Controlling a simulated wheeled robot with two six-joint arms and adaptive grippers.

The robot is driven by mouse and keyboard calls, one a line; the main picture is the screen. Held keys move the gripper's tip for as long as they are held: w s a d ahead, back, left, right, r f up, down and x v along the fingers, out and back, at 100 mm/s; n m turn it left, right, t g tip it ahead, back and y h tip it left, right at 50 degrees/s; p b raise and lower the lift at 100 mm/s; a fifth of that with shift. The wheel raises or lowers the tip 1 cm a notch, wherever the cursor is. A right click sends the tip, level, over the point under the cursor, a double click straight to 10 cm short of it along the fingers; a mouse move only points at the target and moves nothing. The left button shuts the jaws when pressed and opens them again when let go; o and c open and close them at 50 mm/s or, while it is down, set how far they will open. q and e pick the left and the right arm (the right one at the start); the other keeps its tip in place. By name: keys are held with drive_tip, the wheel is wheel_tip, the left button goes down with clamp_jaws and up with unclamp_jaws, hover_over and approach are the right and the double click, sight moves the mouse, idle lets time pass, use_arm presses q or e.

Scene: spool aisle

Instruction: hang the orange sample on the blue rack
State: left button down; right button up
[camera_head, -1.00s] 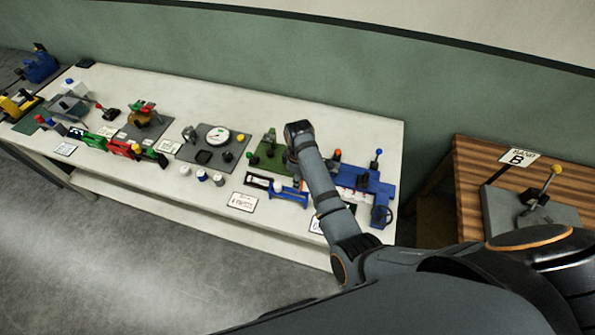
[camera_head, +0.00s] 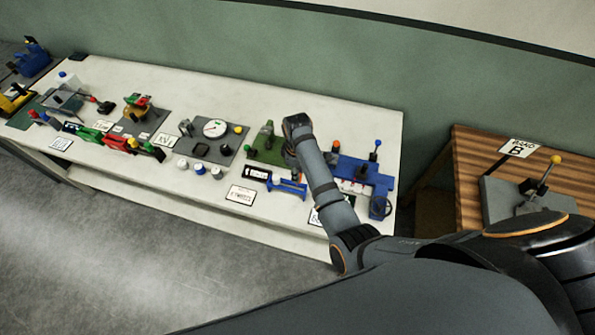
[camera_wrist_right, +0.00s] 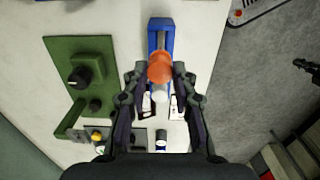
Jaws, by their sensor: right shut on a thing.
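The orange sample (camera_wrist_right: 160,68) shows in the right wrist view as a round orange body with a white end toward me. My right gripper (camera_wrist_right: 160,76) is shut on it, one dark finger at each side. A narrow blue rack (camera_wrist_right: 161,28) lies just beyond the sample in that view; the sample overlaps its near end, and I cannot tell whether they touch. In the head view the low blue piece (camera_head: 293,189) stands near the bench's front edge, beside my right forearm. The sample is hidden there behind my wrist. My left gripper is not in view.
A green plate with a black knob (camera_wrist_right: 80,76) lies left of the rack in the wrist view. In the head view a larger blue fixture (camera_head: 365,172) stands right of my forearm. Dials, cups and signs crowd the white bench (camera_head: 230,100). A wooden table (camera_head: 468,185) stands at right.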

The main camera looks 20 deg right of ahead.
drive_tip(key=shift+f, duration=0.6)
drive_tip(key=shift+f+b, duration=1.1)
drive_tip(key=shift+f, duration=0.7)
drive_tip(key=o, duration=1.1)
drive_tip(key=shift+c, duration=0.2)
